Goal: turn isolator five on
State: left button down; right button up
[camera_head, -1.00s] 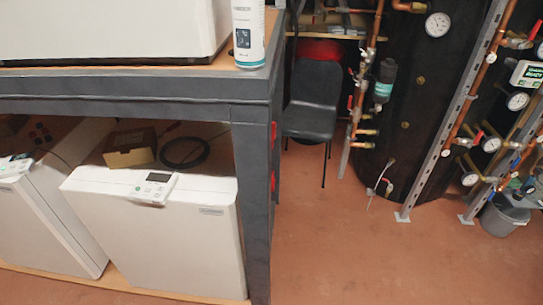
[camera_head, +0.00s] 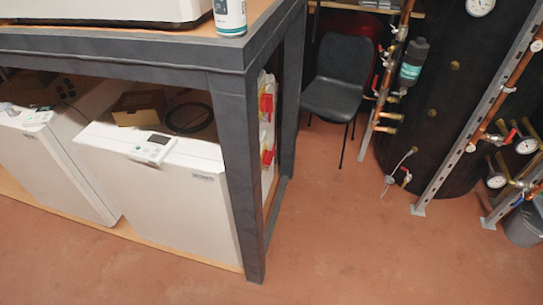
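Red and yellow isolator switches show on the inner right side of the grey bench frame. One is an upper switch (camera_head: 266,103) and one is a lower switch (camera_head: 268,155), both seen at a steep angle. I cannot read any number on them, so I cannot tell which is isolator five or how each is set. Neither of my grippers is in view.
The grey bench (camera_head: 232,150) stands at left, with white heat pump units (camera_head: 160,190) on its lower shelf. A black chair (camera_head: 342,85) stands behind it. A dark tank (camera_head: 445,110) with copper pipes and gauges is at right. The reddish floor (camera_head: 350,250) in front is clear.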

aim_at(267, 158)
jog(key=i+l, duration=0.15)
jog(key=l, duration=0.35)
jog(key=i+l+u, duration=0.1)
jog(key=l, duration=0.35)
jog(key=i+l, duration=0.15)
jog(key=l, duration=0.35)
jog(key=i+l, duration=0.15)
jog(key=l, duration=0.35)
jog(key=i+l+u, duration=0.1)
jog(key=l, duration=0.4)
jog(key=i+l, duration=0.1)
jog(key=l, duration=0.4)
jog(key=i+u, duration=0.05)
